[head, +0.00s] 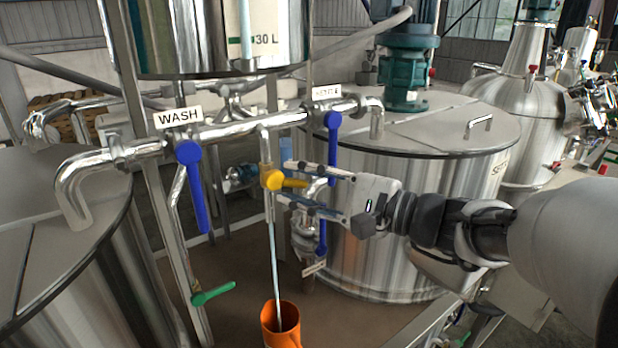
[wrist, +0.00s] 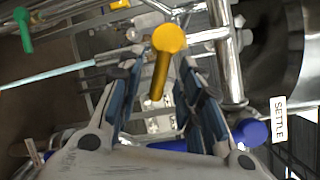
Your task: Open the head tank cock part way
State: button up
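The steel head tank (head: 215,35), marked 30 L, stands at the top of the head view. Below its cross pipe is a cock with a yellow round hub (head: 273,180) and a short yellow lever (head: 296,184) pointing right, toward my arm. My gripper (head: 287,182) is open around the lever, one finger above and one below. In the wrist view, the yellow lever (wrist: 159,78) lies between the two spread fingers, with a gap on each side. A thin pale blue stream or tube (head: 274,255) runs down from the cock into an orange beaker (head: 282,325).
Blue levers hang on the WASH (head: 192,185) and SETTLE (head: 332,145) branches, the latter close behind my gripper. A green lever (head: 213,293) sits low at left. Large steel tanks stand left (head: 60,210) and right (head: 400,215). Steel pipes and posts crowd the cock.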

jog(key=v, duration=1.2)
